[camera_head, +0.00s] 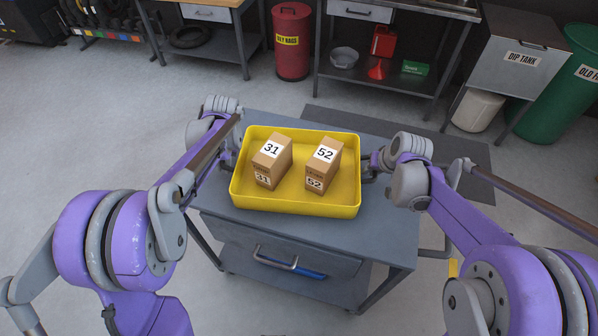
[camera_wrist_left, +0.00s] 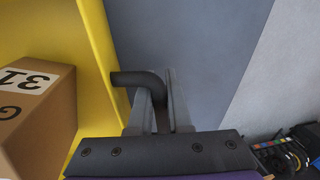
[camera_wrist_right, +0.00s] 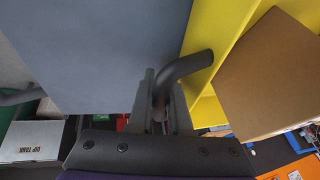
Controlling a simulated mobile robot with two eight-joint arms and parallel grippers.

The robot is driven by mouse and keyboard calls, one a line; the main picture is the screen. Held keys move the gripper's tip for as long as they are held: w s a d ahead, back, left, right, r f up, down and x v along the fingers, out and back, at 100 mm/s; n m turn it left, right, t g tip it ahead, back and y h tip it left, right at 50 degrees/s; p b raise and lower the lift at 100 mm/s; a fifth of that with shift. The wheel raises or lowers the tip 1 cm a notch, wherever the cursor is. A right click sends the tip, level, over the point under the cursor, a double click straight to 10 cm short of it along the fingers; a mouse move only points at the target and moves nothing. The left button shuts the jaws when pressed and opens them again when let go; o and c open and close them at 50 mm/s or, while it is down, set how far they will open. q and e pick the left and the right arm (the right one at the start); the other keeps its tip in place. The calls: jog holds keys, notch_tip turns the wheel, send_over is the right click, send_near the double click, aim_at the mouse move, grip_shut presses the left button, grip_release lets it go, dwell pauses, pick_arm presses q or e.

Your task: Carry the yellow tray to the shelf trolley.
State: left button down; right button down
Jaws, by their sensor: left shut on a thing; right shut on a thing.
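The yellow tray (camera_head: 297,202) is level over the top of a grey cart (camera_head: 385,208); whether it touches the top I cannot tell. Two brown boxes stand upright in it, one marked 31 (camera_head: 271,161) and one marked 52 (camera_head: 324,164). My left gripper (camera_head: 230,160) is shut on the tray's left dark handle, which shows in the left wrist view (camera_wrist_left: 140,79). My right gripper (camera_head: 369,166) is shut on the right handle, seen in the right wrist view (camera_wrist_right: 185,66). I cannot make out a separate shelf trolley.
A red oily-rags bin (camera_head: 291,42) stands at the back between two benches. A dip tank (camera_head: 520,55) and a green drum (camera_head: 560,95) are at the back right. A dark mat (camera_head: 455,165) lies behind the cart. Open floor (camera_head: 100,110) is at the left.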

pick_arm(q)
jog(key=c, duration=0.9)
grip_release()
jog(key=shift+s+r, duration=0.1)
pick_arm(e)
jog(key=c, duration=0.9)
grip_release()
jog(key=shift+s+r, duration=0.1)
pick_arm(q)
jog(key=shift+o, duration=0.3)
pick_arm(e)
jog(key=shift+o, duration=0.3)
pick_arm(q)
notch_tip(320, 180, up, 8)
jog(key=d, duration=0.1)
jog(key=shift+d, duration=0.3)
pick_arm(e)
jog(key=v, duration=1.1)
jog(key=shift+r, duration=0.4)
jog(key=shift+s+d, duration=0.1)
